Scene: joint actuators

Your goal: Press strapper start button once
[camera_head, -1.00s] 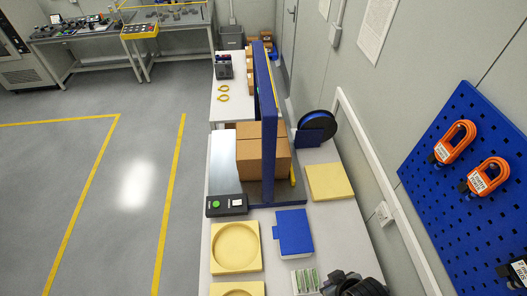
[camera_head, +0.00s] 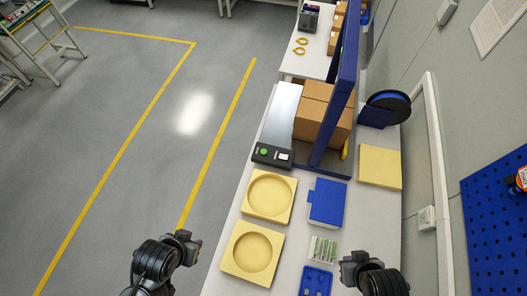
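The strapper is a blue frame (camera_head: 338,95) standing on the table, with a brown cardboard box (camera_head: 318,112) inside it. Its black control box (camera_head: 272,156) sits at the near left corner of the strapper, with a round green button (camera_head: 264,152) and a white square patch beside it. My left gripper (camera_head: 186,246) is over the floor, left of the table and well short of the control box. My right gripper (camera_head: 350,268) is over the near right part of the table. Both are apart from the button, and their finger openings are not clear.
Two yellow trays with round recesses (camera_head: 287,207) (camera_head: 226,263) lie between my grippers and the control box. A blue box (camera_head: 328,202), small green-and-white parts (camera_head: 323,248) and a yellow block (camera_head: 380,167) lie to the right. A strap reel (camera_head: 389,108) stands behind.

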